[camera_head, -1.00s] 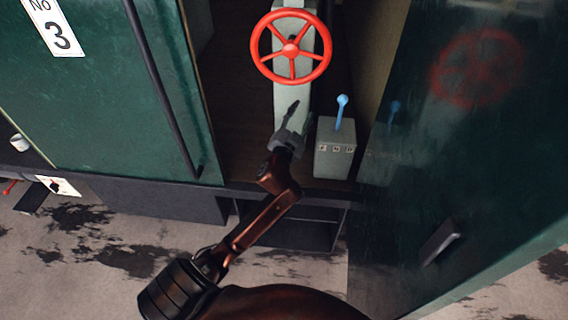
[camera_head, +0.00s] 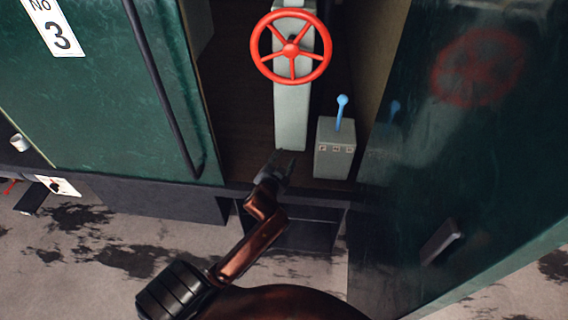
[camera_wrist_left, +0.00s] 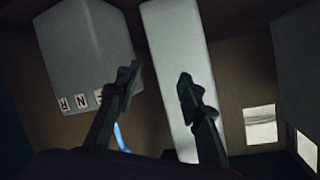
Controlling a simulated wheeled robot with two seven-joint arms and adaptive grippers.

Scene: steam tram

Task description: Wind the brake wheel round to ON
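The red spoked brake wheel (camera_head: 291,48) is mounted on a pale grey column (camera_head: 291,120) inside the tram's doorway. No ON mark can be made out by it. My left gripper (camera_head: 283,161) is low at the doorway's edge, below the wheel and apart from it. In the left wrist view, the two fingers of the left gripper (camera_wrist_left: 156,82) are spread with nothing held between them. The grey column (camera_wrist_left: 180,50) stands beyond them, and the wheel is not seen there. My right gripper is not in view.
A grey box (camera_head: 334,160) with a blue-knobbed lever (camera_head: 342,101) stands right of the column; the box also shows in the left wrist view (camera_wrist_left: 85,45). Green panels flank the doorway, with a dark handrail (camera_head: 160,90) at left. A white cup (camera_head: 19,142) is far left.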

